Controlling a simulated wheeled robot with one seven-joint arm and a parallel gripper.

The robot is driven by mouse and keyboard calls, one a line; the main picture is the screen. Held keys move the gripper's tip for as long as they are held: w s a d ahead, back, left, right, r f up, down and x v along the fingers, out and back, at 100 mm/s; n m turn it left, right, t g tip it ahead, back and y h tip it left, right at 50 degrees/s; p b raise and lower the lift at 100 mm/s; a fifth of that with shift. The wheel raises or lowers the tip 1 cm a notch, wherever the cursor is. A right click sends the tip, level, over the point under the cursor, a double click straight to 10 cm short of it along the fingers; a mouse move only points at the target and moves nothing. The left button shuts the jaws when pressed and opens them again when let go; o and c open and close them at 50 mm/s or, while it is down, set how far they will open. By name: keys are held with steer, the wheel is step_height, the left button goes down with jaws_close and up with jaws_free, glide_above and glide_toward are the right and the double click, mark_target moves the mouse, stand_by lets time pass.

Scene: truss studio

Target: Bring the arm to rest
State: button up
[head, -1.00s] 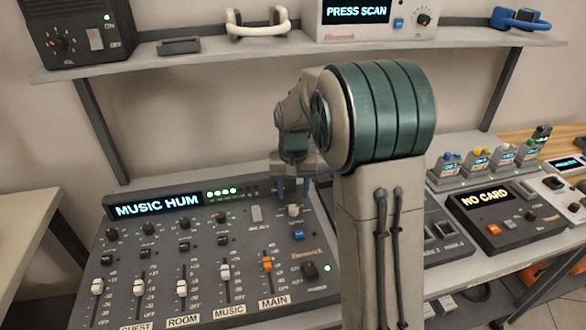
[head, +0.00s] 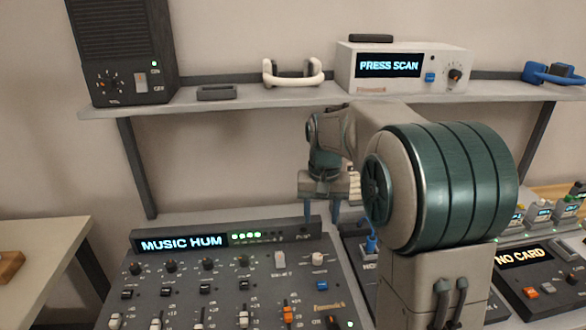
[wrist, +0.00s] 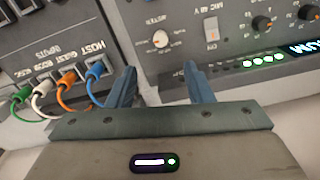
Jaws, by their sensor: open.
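My gripper (head: 322,208) is raised above the back right corner of the mixing console (head: 150,262), below the shelf. Its two blue fingers are apart and nothing is between them. In the wrist view my gripper (wrist: 162,88) also shows open and empty, with the console (wrist: 175,75) beyond the fingertips on the right. The console's screen reads MUSIC HUM. My arm hides part of the bench to the right of the console.
A shelf (head: 250,102) runs above the bench. It holds a dark speaker box (head: 122,40), a white-handled item (head: 293,74) and a PRESS SCAN unit (head: 402,88). A patch box with coloured cables (wrist: 70,60) stands beside the console. A NO CARD unit (head: 530,270) is at right.

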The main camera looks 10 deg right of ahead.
steer(key=s+f+n+t, duration=0.1)
steer(key=s+n+t, duration=0.1)
steer(key=s, duration=2.1)
steer(key=shift+t+p, duration=0.35)
steer(key=shift+t, duration=0.05)
